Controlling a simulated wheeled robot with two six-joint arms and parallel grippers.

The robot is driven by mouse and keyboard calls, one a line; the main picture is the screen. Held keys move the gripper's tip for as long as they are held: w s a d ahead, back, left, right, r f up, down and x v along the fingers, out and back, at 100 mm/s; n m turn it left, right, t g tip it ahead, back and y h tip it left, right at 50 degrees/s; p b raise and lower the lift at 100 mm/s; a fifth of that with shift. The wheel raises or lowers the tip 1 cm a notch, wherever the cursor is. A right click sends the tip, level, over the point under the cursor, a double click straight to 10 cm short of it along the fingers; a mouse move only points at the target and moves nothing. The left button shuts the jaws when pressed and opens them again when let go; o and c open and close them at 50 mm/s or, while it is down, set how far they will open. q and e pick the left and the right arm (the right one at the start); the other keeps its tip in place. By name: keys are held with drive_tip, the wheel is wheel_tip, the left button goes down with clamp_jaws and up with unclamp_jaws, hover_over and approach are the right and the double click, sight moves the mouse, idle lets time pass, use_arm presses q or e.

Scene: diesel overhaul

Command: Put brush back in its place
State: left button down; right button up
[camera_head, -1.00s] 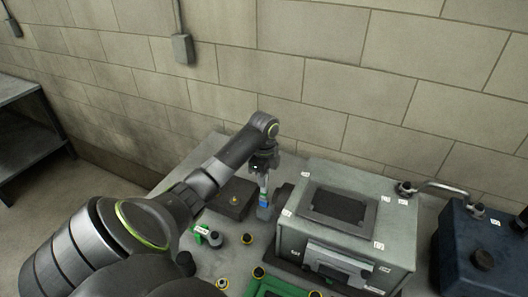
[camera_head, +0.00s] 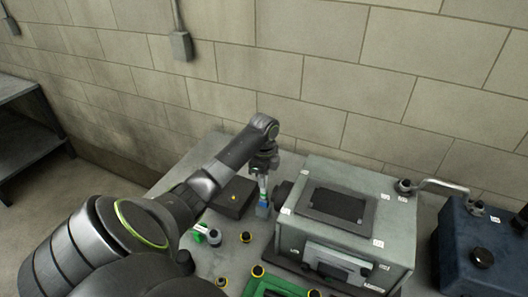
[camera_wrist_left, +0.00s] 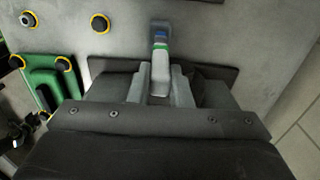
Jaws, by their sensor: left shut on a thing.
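The brush (camera_wrist_left: 160,68) is a slim, light-coloured piece with green and blue bands and a grey end in the left wrist view. My left gripper (camera_wrist_left: 162,90) is shut on its light part, with one finger on each side. In the head view the left gripper (camera_head: 264,174) points down over the bench, with the brush (camera_head: 263,192) hanging roughly upright below it. The lower end of the brush is close to the bench top. I cannot tell whether it touches anything there. My right gripper is not in view.
A dark flat block (camera_head: 232,199) lies left of the brush. A grey machine box (camera_head: 343,207) stands close on its right. A green tray (camera_head: 272,284) and several yellow-ringed parts lie nearer. A dark blue tank (camera_head: 479,250) is far right. The block wall is behind.

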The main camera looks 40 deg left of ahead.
use_arm(q)
drive_tip(key=shift+f+b, duration=0.95)
drive_tip(key=shift+f, duration=1.45)
drive_tip(key=c, duration=1.3)
unclamp_jaws()
drive_tip(key=shift+o, duration=0.2)
